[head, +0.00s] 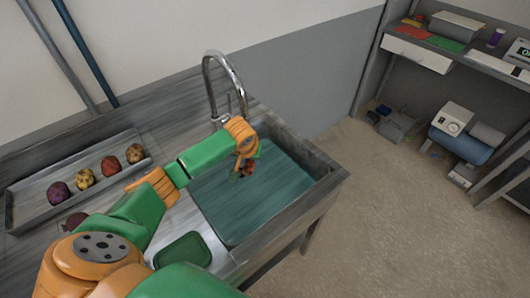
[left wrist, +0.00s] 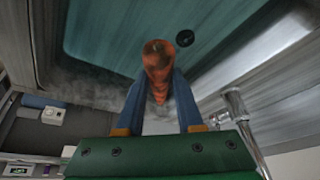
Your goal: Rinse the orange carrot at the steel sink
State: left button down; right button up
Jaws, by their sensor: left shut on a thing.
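The orange carrot (left wrist: 157,62) is held upright in the picture between the blue fingers of my left gripper (left wrist: 158,95) in the left wrist view. In the head view my left gripper (head: 245,172) is over the steel sink (head: 318,188), below and right of the tap's arch, and the carrot shows only as a small orange patch at its fingers. The sink has a teal basin, and its dark drain (left wrist: 184,38) shows beside the carrot in the left wrist view. The chrome tap (head: 209,75) stands at the sink's back edge. My right gripper is not in view.
A metal tray (head: 30,200) with several round vegetables lies at the counter's left. A dark red item (head: 75,221) is partly behind my left arm. A dark green rounded dish or mat (head: 183,251) lies in front of the sink. Shelves (head: 478,62) stand at the right.

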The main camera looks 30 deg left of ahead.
pick_arm(q)
jog(key=f, duration=0.1)
jog(key=s+a+f, duration=0.1)
jog(key=shift+f+b, duration=0.35)
jog(key=f+b, duration=0.4)
jog(key=b, duration=0.1)
jog(key=f+b, duration=0.4)
jog(key=b, duration=0.1)
jog(key=f+b, duration=0.5)
jog(key=shift+w+d+f+b, duration=0.1)
jog(key=shift+w+d+b, duration=0.05)
jog(key=shift+w+b, duration=0.15)
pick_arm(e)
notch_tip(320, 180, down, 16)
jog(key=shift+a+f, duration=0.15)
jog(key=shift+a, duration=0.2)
pick_arm(q)
jog(key=shift+r, duration=0.2)
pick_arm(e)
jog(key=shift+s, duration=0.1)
pick_arm(q)
notch_tip(320, 180, up, 13)
jog(key=p, duration=1.5)
notch_tip(320, 180, up, 2)
jog(key=shift+p, duration=0.85)
jog(key=shift+f, duration=0.1)
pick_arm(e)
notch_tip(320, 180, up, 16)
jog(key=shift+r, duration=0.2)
